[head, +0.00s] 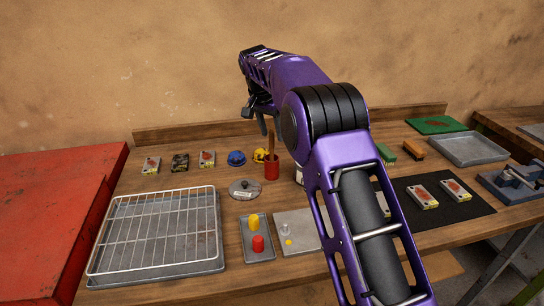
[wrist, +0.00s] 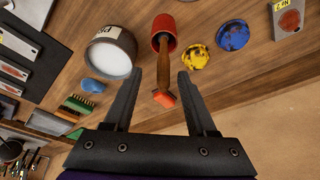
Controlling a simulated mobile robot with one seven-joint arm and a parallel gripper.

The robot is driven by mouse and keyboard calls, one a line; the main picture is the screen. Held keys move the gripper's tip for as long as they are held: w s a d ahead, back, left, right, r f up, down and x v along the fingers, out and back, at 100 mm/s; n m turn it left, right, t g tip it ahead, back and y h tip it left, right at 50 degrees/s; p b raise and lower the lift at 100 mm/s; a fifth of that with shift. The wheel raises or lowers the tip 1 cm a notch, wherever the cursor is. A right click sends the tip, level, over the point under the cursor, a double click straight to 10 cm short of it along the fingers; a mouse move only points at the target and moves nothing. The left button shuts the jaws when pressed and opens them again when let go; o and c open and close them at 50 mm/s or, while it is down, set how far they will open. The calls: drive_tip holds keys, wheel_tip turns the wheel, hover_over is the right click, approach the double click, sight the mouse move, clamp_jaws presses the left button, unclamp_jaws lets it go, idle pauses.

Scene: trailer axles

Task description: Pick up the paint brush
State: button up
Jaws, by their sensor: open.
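The paint brush (head: 271,141) stands upright in a red cup (head: 272,170) on the wooden bench, its brown handle pointing up. In the wrist view the brush (wrist: 165,75) leans out of the cup (wrist: 160,22) and ends in an orange-red tip. My gripper (head: 256,118) is above the bench near the top of the brush. In the wrist view its two fingers (wrist: 160,76) are apart and empty, with the brush handle showing between them. I cannot tell whether the handle is at fingertip depth. The brush's lower end is hidden in the cup.
A white-filled jar (wrist: 110,58) stands beside the cup. Yellow (wrist: 196,57) and blue (wrist: 232,36) lumps lie on the other side. A wire rack (head: 155,231), small tray (head: 257,243) and round lid (head: 244,189) are on the bench. My arm hides part of the bench.

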sight(273, 142)
drive_tip(key=x, duration=0.5)
drive_tip(key=shift+w+a+f, duration=0.1)
drive_tip(key=shift+w+a, duration=0.05)
drive_tip(key=shift+w, duration=0.1)
clamp_jaws()
